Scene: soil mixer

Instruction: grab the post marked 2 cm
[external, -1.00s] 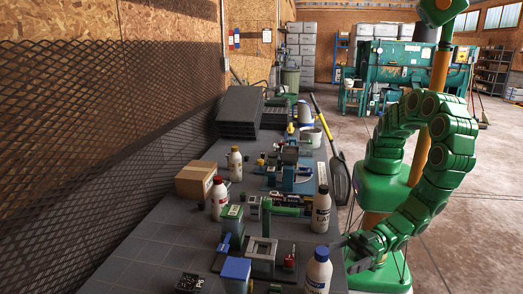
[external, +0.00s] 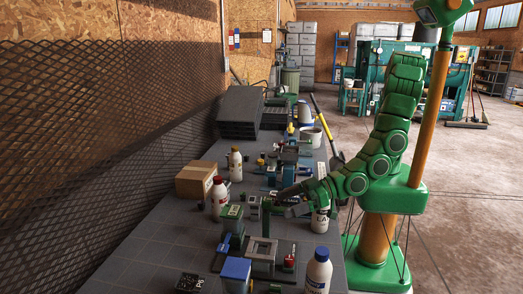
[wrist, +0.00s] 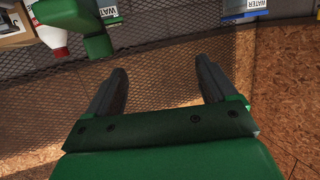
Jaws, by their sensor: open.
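No "2 cm" marking is readable in either view, so I cannot tell for sure which piece is that post. A green upright post (external: 266,217) stands on the table in the external view. My gripper (external: 284,208) is over the table just right of it, partly overlapping the green bar there. In the wrist view my gripper (wrist: 161,66) has its two dark fingers spread apart with nothing between them. A green angular part (wrist: 88,28) shows at the top left of the wrist view, beyond the left finger and apart from it.
A red-capped white bottle (external: 219,196) and a blue-capped bottle (external: 318,271) stand on the table. Another white bottle (external: 320,219) is close beside my arm. A cardboard box (external: 196,180) is left. The table's left front (external: 150,250) is mostly bare.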

